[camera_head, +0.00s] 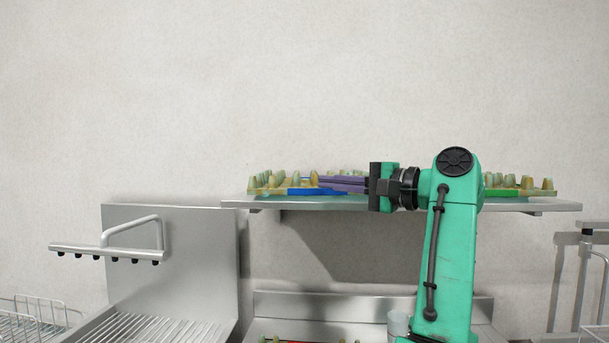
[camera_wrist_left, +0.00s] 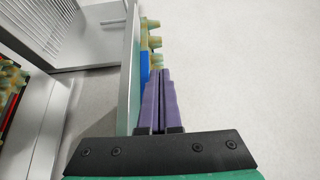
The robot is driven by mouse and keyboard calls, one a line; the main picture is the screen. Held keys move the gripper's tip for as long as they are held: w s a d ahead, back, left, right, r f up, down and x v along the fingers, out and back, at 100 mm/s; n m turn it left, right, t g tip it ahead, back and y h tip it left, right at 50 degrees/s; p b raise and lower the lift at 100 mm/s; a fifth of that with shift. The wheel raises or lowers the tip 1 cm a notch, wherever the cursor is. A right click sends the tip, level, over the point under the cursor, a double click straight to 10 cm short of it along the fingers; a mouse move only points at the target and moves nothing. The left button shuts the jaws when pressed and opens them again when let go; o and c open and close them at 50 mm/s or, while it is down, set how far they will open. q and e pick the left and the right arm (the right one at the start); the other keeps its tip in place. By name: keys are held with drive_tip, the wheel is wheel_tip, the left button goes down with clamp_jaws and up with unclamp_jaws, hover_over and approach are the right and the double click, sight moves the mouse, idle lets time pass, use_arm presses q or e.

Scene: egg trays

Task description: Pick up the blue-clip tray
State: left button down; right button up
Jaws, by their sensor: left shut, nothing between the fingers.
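The blue-clip tray (camera_head: 264,189) lies on the left part of the metal wall shelf. It is pale green and yellow with raised cups, and its blue clip (camera_head: 304,191) is on the front edge. My left gripper (camera_head: 324,183) has purple fingers pointing left, shut together with nothing between them, at the tray's right part beside the clip. They hide part of the tray. In the left wrist view, the shut fingers (camera_wrist_left: 162,74) lie alongside the blue clip (camera_wrist_left: 144,66) and the tray's cups (camera_wrist_left: 152,24). I cannot tell whether they touch. My right gripper is not in view.
The shelf (camera_head: 300,203) also bears a green-clip tray (camera_head: 516,190) on the right, partly behind my arm. Below are a metal rack with a handle (camera_head: 108,252), a clear cup (camera_head: 398,322) and wire baskets (camera_head: 36,322). The wall above is bare.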

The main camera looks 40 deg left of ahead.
use_arm(q)
drive_tip(key=a, duration=0.3)
drive_tip(key=a+p, duration=0.1)
drive_tip(key=a, duration=0.2)
drive_tip(key=s+a+p, duration=0.1)
drive_tip(key=a, duration=0.2)
drive_tip(key=shift+a, duration=0.25)
drive_tip(key=shift+s+a+f, duration=0.1)
drive_tip(key=shift+a, duration=0.2)
